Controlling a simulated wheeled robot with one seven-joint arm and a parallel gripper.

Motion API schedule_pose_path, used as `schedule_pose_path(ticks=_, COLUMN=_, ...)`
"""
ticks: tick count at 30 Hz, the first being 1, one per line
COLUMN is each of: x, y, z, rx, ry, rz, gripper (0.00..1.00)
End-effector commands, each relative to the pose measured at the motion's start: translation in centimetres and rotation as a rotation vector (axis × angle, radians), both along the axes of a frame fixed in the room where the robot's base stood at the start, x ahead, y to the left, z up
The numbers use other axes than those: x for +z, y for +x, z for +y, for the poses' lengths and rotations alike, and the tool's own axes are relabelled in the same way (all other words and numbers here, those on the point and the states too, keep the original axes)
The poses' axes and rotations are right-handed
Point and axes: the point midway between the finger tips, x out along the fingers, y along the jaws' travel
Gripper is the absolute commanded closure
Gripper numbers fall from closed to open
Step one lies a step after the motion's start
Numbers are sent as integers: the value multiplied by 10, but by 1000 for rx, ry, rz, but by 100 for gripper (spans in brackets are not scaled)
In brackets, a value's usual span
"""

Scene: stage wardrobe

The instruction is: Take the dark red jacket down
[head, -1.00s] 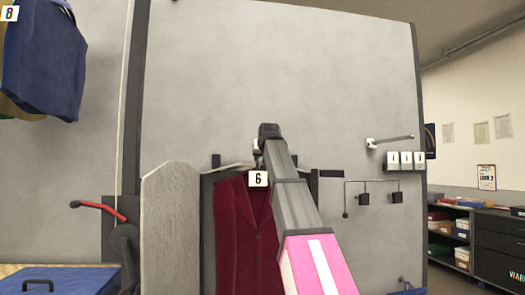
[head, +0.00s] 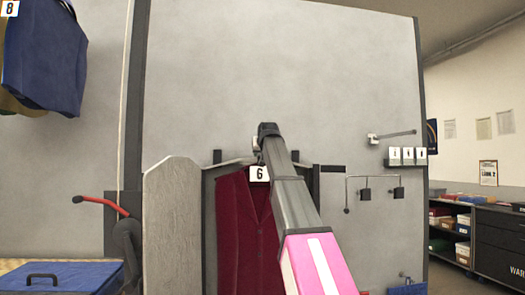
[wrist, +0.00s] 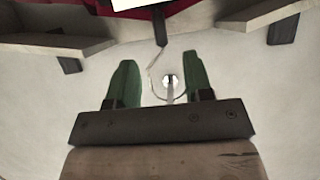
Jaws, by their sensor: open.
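The dark red jacket (head: 232,235) hangs below a white tag marked 6 (head: 259,173) in the head view; my arm covers part of its right side. In the wrist view a strip of dark red cloth (wrist: 125,12) shows at the top edge. My gripper (wrist: 159,62) has two green fingers spread apart with nothing clamped. A thin wire hanger hook (wrist: 153,68) and a small round peg end (wrist: 170,79) show between the fingers. I cannot tell whether the fingers touch the wire. In the head view the fingers are hidden behind my arm's dark end.
A pale rounded panel (head: 172,225) stands left of the jacket. A rail with dark clips (head: 372,181) and a wall arm (head: 391,135) are on the right. A blue garment (head: 45,60) hangs upper left. The wall above is clear.

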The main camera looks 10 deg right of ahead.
Motion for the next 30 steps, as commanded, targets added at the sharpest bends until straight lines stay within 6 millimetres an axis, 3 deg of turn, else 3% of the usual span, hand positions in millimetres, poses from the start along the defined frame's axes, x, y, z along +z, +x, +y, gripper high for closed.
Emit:
schedule_pose_path(ticks=18, x=-27, y=58, z=0, rx=0, ry=0, rz=1, gripper=53)
schedule_pose_path(ticks=30, x=-36, y=75, z=0, rx=0, ry=0, rz=-1, gripper=53)
